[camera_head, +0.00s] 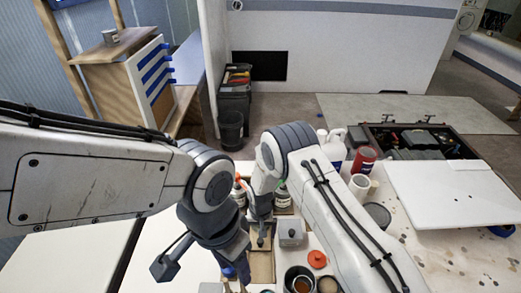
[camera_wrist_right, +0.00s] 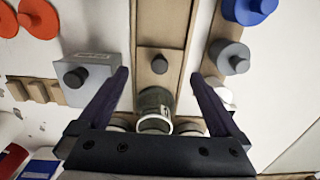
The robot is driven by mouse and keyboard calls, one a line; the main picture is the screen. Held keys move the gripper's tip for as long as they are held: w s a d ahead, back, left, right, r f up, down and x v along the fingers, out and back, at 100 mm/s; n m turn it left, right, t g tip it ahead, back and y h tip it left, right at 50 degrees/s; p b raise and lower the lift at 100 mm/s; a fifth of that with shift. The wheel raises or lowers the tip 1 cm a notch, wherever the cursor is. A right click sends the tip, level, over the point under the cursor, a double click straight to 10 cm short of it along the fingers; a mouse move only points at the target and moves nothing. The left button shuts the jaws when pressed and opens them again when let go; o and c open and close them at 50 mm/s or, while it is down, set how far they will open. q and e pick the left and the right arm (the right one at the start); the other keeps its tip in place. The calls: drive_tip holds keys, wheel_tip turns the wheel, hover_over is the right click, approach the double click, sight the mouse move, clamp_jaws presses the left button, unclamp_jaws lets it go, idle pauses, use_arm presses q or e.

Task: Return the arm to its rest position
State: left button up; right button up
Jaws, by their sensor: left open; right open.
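My left arm (camera_head: 90,175) reaches in from the left in the head view, bent down at its wrist. Its gripper (camera_head: 236,270) points down over the bench near the bottom edge; its fingertips are partly hidden. My right arm (camera_head: 345,215) rises from the bottom and bends over, with its wrist low among the small items. In the right wrist view the right gripper (camera_wrist_right: 160,80) is open, its fingers spread with nothing gripped. A dark green jar with a white rim (camera_wrist_right: 155,105) shows between the fingers near the palm, over a wooden tray (camera_wrist_right: 160,15).
A grey block with a black knob (camera_wrist_right: 88,78) and a grey cylinder (camera_wrist_right: 231,58) flank the right fingers. Red-orange lids (camera_wrist_right: 38,18) lie nearby. In the head view, a red can (camera_head: 364,160), a white board (camera_head: 455,195) and an open toolbox (camera_head: 415,140) lie to the right.

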drive_tip(key=s+d+r, duration=0.1)
drive_tip(key=d+r, duration=0.3)
drive_tip(key=r, duration=0.3)
drive_tip(key=d+r+t, duration=0.1)
drive_tip(key=d+r, duration=0.2)
drive_tip(key=r, duration=0.3)
drive_tip(key=s+d+r, duration=0.1)
drive_tip(key=d+r, duration=0.3)
drive_tip(key=r, duration=0.3)
drive_tip(key=s+d+r+t, duration=0.2)
drive_tip(key=s+d+r, duration=0.6)
drive_tip(key=s+r, duration=0.25)
drive_tip(key=s+a+f+n+g+y+b, duration=0.1)
drive_tip(key=s+a+n+g+b, duration=0.2)
drive_tip(key=s+a+n+b, duration=0.4)
drive_tip(key=s+a, duration=0.7)
drive_tip(key=s, duration=0.1)
drive_tip(key=shift+f, duration=0.35)
